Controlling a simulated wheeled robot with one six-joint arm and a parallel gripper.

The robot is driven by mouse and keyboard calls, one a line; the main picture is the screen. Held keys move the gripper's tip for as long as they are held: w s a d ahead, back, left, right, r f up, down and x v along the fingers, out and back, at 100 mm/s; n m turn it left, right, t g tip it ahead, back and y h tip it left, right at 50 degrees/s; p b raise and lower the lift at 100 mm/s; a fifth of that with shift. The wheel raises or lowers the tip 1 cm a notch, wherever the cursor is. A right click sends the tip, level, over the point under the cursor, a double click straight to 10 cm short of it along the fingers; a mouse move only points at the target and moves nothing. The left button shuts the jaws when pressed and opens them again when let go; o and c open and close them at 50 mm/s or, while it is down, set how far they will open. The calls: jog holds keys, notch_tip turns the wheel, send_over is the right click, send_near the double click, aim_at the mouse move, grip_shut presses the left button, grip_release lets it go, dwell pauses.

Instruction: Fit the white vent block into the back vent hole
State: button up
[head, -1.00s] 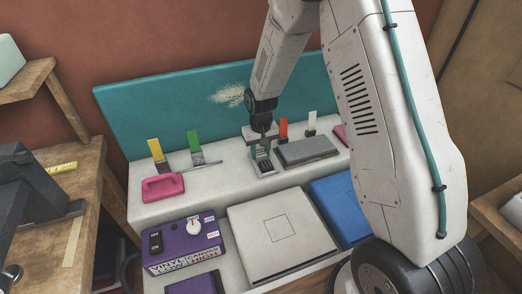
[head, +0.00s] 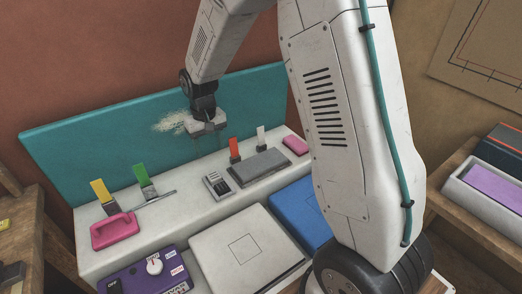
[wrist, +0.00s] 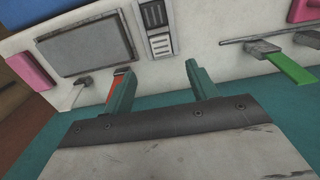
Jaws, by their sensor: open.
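The white vent block (head: 211,178) sits at the back end of a small slotted vent panel on the pale bench top. In the wrist view the white vent block (wrist: 160,44) shows as a pale slotted piece behind a darker slotted vent (wrist: 154,15). It looks seated in the back vent hole; the hole's opening is covered, and I cannot tell whether the block is fully flush. My gripper (head: 207,124) is raised above and behind the vent, near the teal backboard. In the wrist view my gripper (wrist: 160,82) has its teal fingers apart with nothing between them.
A grey slab (head: 259,167) lies right of the vent. Red (head: 234,147), green (head: 141,174) and yellow (head: 101,191) upright tags and a pink handled piece (head: 114,231) stand along the bench. The teal backboard (head: 90,140) rises behind. Air around my gripper is clear.

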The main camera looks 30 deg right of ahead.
jog(key=s+d+r, duration=0.2)
jog(key=s+r, duration=1.2)
jog(key=r, duration=0.1)
jog(key=s+r, duration=0.2)
jog(key=s, duration=0.8)
jog(key=s+d+r+t, duration=0.1)
jog(key=s, duration=0.9)
jog(key=shift+r, duration=0.4)
